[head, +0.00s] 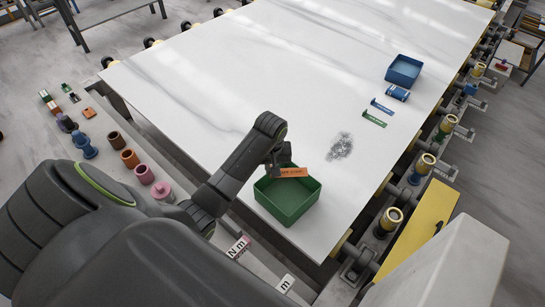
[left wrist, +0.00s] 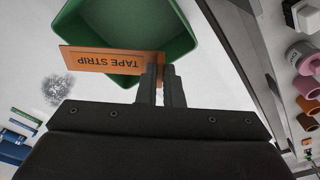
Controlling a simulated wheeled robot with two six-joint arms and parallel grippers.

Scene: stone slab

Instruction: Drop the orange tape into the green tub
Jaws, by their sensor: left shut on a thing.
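The orange tape (head: 291,172) is a flat strip held over the green tub (head: 287,208). In the left wrist view the orange tape (left wrist: 108,61) reads "TAPE STRIP" and lies across the view of the open green tub (left wrist: 183,38). My left gripper (head: 277,165) is shut on one end of the tape, and its fingers also show in the left wrist view (left wrist: 160,78). How high the tape is above the tub's rim is hard to tell. The green tub stands on the white slab near its front edge. My right gripper is not in view.
A blue tub (head: 403,70) and a blue roll (head: 397,93) stand at the slab's right. A blue strip (head: 381,107) and a green strip (head: 374,119) lie near them. The slab's middle is clear.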

